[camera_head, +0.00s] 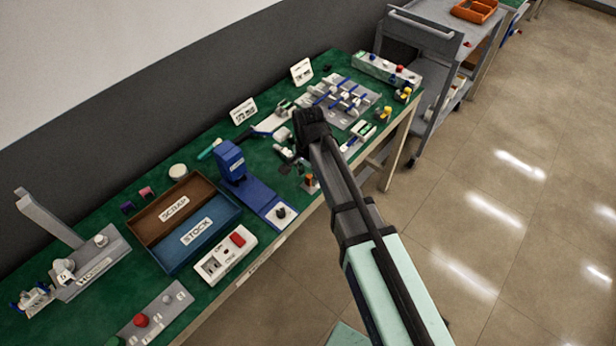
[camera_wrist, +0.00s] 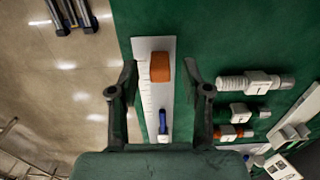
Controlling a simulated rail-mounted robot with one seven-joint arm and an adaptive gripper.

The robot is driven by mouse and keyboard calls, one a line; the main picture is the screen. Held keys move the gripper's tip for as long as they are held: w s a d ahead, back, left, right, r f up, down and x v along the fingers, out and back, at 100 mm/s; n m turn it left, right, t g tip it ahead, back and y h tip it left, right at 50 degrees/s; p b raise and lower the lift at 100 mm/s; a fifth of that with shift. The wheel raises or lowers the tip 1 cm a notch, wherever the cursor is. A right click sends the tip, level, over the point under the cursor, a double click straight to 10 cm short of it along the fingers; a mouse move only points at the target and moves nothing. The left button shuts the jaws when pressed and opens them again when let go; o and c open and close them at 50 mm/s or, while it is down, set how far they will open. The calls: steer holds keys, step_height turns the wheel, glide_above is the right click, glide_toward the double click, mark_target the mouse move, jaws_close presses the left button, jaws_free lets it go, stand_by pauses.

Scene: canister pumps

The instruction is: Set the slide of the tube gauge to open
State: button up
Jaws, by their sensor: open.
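A pale plate with scale marks along one edge, which looks like the tube gauge (camera_wrist: 155,98), lies near the table edge in the wrist view. An orange block (camera_wrist: 160,68) sits at its upper end. A small blue piece (camera_wrist: 163,122) with a pale part below it sits near its lower end. I cannot tell for sure which of these is the slide. My gripper (camera_wrist: 161,78) is open and empty above the plate, one finger on each side of it. In the head view my gripper (camera_head: 312,130) and arm hide most of this spot; an orange piece (camera_head: 309,181) shows beside the arm.
Several labelled tube-like parts (camera_wrist: 255,82) lie right of the plate in the wrist view. A blue stand (camera_head: 232,162), a scrap and stock tray (camera_head: 157,252) and a switch box (camera_head: 223,257) stand left of my arm. A grey fixture plate (camera_head: 350,84) lies behind. Floor lies beyond the table edge.

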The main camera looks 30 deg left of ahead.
mark_target(308, 177)
step_height(308, 177, up, 10)
steer(key=shift+r, duration=0.15)
stand_by(0.6)
steer(key=s+d+f+g+h, duration=0.1)
steer(key=s+d+f+g, duration=0.15)
steer(key=d+f, duration=2.7)
steer(key=s+d+f+g, duration=0.1)
steer(key=s+d+f, duration=0.2)
steer(key=s+d, duration=0.3)
steer(key=s+d+f+n+g, duration=0.1)
steer(key=s+d+f+g, duration=0.1)
steer(key=s+d+f, duration=0.2)
steer(key=s+d+f+g+y, duration=0.1)
steer(key=s+d+f, duration=0.3)
steer(key=s+d, duration=0.6)
steer(key=s, duration=0.5)
steer(key=shift+d+f+n, duration=0.15)
steer(key=shift+f+n, duration=0.05)
steer(key=shift+n, duration=0.2)
